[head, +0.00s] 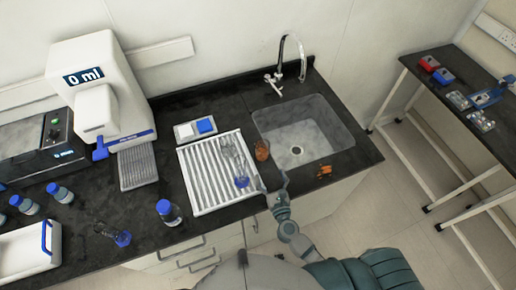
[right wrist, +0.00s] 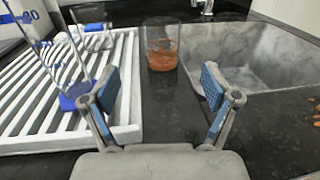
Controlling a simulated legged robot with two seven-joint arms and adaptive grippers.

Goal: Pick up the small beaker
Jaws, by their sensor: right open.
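A small glass beaker (head: 262,150) with orange-brown contents stands upright on the dark counter, between the white drying rack and the sink. In the right wrist view the beaker (right wrist: 162,45) is ahead of my gripper, roughly centred between the fingers and apart from them. My right gripper (head: 273,182) is open and empty over the counter, on the near side of the beaker. Its two blue-padded fingers are spread wide in the right wrist view (right wrist: 160,88). My left gripper is not in view.
The ribbed drying rack (head: 195,180) is left of the beaker, with clear glassware on blue bases (right wrist: 75,95) at its right side. The sink (head: 303,125) is close on the right. Orange bits (head: 324,170) lie at its front edge. A blue-capped bottle (head: 168,212) stands left.

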